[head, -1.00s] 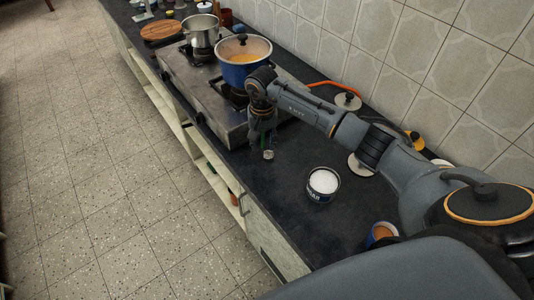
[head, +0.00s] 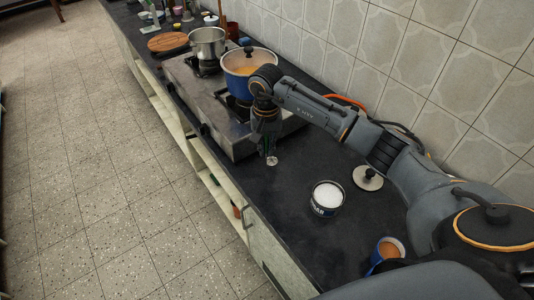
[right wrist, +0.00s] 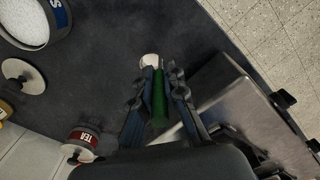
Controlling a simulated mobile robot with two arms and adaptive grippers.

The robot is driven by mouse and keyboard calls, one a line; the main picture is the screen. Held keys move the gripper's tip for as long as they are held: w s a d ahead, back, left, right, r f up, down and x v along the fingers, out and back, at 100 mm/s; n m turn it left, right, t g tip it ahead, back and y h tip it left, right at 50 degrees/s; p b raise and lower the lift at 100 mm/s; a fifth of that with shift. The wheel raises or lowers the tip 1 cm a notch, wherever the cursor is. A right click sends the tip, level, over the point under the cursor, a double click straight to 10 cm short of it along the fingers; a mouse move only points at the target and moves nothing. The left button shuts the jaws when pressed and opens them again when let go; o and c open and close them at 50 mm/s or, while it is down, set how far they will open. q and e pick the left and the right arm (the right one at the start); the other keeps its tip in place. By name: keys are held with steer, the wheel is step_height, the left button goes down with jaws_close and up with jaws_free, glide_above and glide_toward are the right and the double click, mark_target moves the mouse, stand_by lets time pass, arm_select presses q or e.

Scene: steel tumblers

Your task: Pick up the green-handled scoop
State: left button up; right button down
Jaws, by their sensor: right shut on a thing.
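The green-handled scoop (right wrist: 158,97) shows in the right wrist view, its green handle between the two fingers and its pale bowl end beyond the fingertips. My right gripper (right wrist: 157,88) is shut on the handle. In the head view my right gripper (head: 266,138) points down over the dark counter, just in front of the stove. The scoop's small light end (head: 272,160) shows below the fingers, and the handle is mostly hidden there. I cannot tell whether the scoop touches the counter. My left gripper is not in view.
An open can of white contents (head: 327,196) stands right of the gripper. A round lid (head: 368,178) lies behind it. A blue pot (head: 243,83) and a steel pot (head: 206,47) sit on the stove (head: 203,98). A blue cup (head: 387,251) stands at lower right.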

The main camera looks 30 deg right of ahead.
steer(key=s+a+r+b, duration=0.3)
steer(key=s+a+r, duration=0.4)
steer(key=s, duration=0.3)
steer(key=shift+s+a+r+b, duration=0.25)
steer(key=shift+a+r+b, duration=0.15)
steer(key=shift+r, duration=0.5)
steer(key=c, duration=2)
jaws_free()
jaws_close()
